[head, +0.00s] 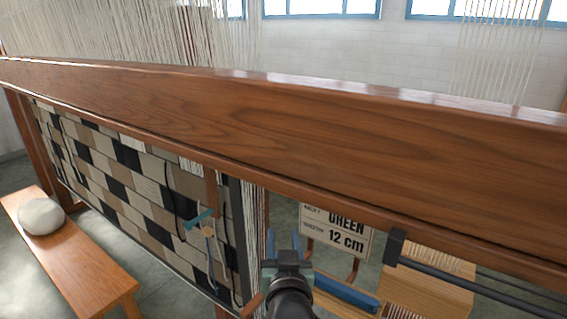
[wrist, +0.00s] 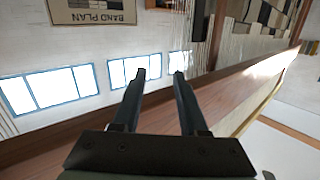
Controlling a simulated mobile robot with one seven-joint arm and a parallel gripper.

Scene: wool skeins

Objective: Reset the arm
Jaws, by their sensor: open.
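My gripper (head: 284,246) shows at the bottom middle of the head view, below the loom's thick wooden beam and pointing up. In the wrist view my gripper (wrist: 160,75) has its two dark fingers spread apart, with nothing between them. The loom's wooden beam (wrist: 115,107) crosses behind the fingers there. In the head view the beam (head: 290,110) runs across the whole picture and hides much of what lies behind it. I cannot tell how close the fingers are to the beam.
A checked weaving (head: 150,185) hangs at the left of the head view. A pale wool ball (head: 41,216) sits on a wooden bench (head: 85,265). A sign (head: 337,230) reading "GREEN 12 cm" and a dark rail (head: 480,288) are right of my gripper. Open floor shows at lower left.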

